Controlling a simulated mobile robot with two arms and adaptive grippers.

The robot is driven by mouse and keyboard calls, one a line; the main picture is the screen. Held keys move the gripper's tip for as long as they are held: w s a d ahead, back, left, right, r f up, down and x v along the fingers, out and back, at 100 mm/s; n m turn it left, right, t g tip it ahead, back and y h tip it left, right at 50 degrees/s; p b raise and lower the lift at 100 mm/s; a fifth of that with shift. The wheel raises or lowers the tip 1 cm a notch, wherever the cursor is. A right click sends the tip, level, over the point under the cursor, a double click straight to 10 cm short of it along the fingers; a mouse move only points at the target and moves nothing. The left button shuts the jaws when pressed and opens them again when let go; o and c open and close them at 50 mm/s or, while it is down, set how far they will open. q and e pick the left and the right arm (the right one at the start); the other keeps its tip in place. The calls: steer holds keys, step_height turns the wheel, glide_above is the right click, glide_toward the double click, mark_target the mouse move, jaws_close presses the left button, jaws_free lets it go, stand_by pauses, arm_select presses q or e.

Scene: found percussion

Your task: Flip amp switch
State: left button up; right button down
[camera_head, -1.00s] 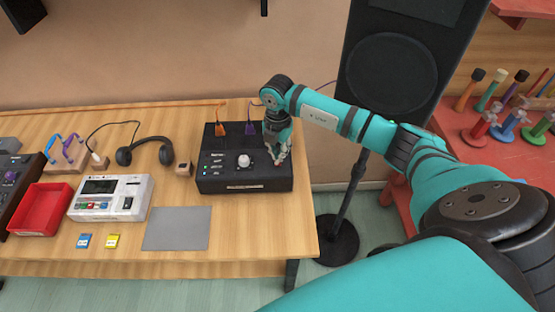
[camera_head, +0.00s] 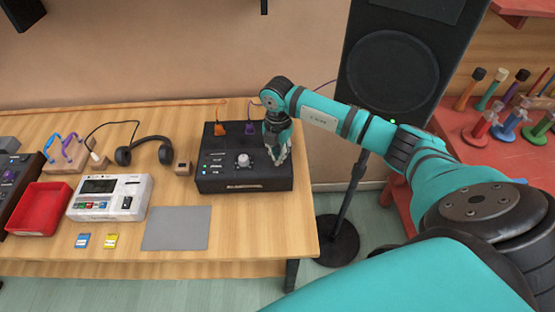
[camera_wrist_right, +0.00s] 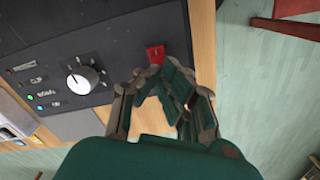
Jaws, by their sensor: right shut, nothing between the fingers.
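The amp (camera_head: 240,182) is a black box at the right end of the wooden table, with a white knob (camera_head: 242,160) and small lit indicators on top. Its red switch (camera_wrist_right: 155,54) shows in the right wrist view, near the edge of the panel. My right gripper (camera_head: 278,160) is over the amp's right side and hides the switch in the head view. In the wrist view the right gripper (camera_wrist_right: 158,78) is shut and empty, its fingertips close by the switch. I cannot tell whether they touch it. My left gripper is not in view.
Orange (camera_head: 220,129) and purple (camera_head: 249,127) plugs stand at the amp's back. Left of it are a grey mat (camera_head: 176,229), headphones (camera_head: 146,143), a white device (camera_head: 110,198) and a red tray (camera_head: 38,211). A large speaker (camera_head: 395,80) stands behind my right arm.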

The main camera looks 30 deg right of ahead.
steer(key=shift+f+b, duration=0.5)
steer(key=shift+f, duration=0.25)
stand_by(0.3)
steer(key=shift+r+p, duration=2.65)
steer(key=shift+r, duration=0.9)
steer(key=shift+s+f, duration=0.1)
steer(key=shift+f, duration=0.05)
